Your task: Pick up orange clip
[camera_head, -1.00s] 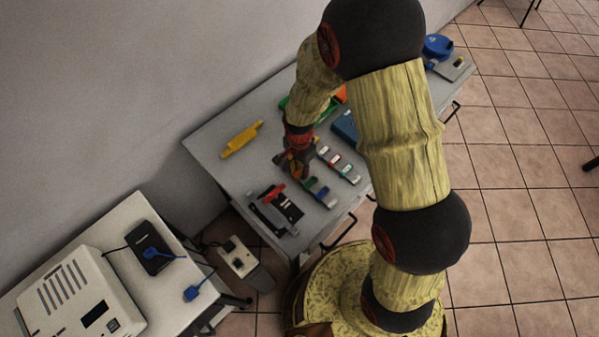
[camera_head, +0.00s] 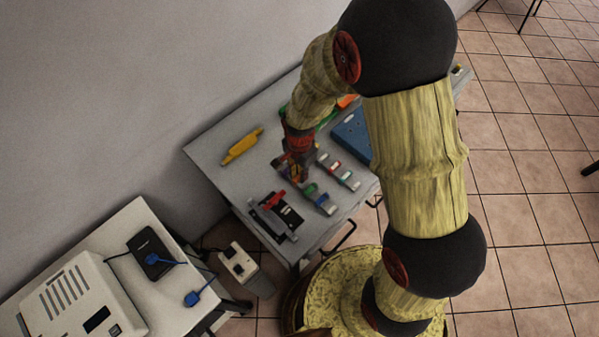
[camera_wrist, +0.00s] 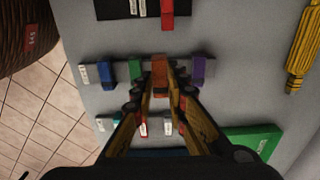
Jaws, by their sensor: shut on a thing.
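The orange clip (camera_wrist: 160,77) is in the middle of the wrist view, between the fingertips of my gripper (camera_wrist: 161,91). The gripper is shut on it. The clip still lines up with a grey rail (camera_wrist: 117,72), between a green clip (camera_wrist: 135,68) and a purple clip (camera_wrist: 198,70). I cannot tell whether it is lifted off the rail. In the head view my gripper (camera_head: 294,168) is low over the table at the rail's far end, and it hides the orange clip there.
A blue clip (camera_wrist: 106,70) sits farther along the rail. A second rail with clips (camera_head: 340,172) lies alongside. A black tray with a red piece (camera_head: 288,214), a yellow tool (camera_head: 242,146) and a blue box (camera_head: 352,140) are nearby.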

